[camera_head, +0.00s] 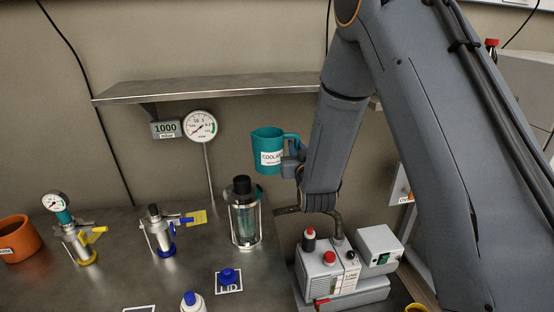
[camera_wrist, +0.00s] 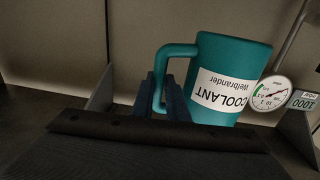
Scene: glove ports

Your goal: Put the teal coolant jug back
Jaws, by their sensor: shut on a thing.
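The teal coolant jug (camera_head: 267,151) is in the air in front of the back wall, below the metal shelf (camera_head: 205,90) and above the bench. It is about upright in the head view, with a white "COOLANT" label facing out. My gripper (camera_head: 292,163) is at its right side, shut on the jug's handle. In the wrist view the jug (camera_wrist: 230,65) appears upside down, and my gripper's blue fingers (camera_wrist: 165,97) close around the handle. The fingertips are partly hidden by the handle and the wrist's dark housing.
A glass vessel with a black cap (camera_head: 243,215) stands below the jug. A dial gauge (camera_head: 200,126) and a "1000" display (camera_head: 166,129) are left of it. A grey pump (camera_head: 328,265) stands at the right. An orange pot (camera_head: 18,238) is far left. The shelf top looks empty.

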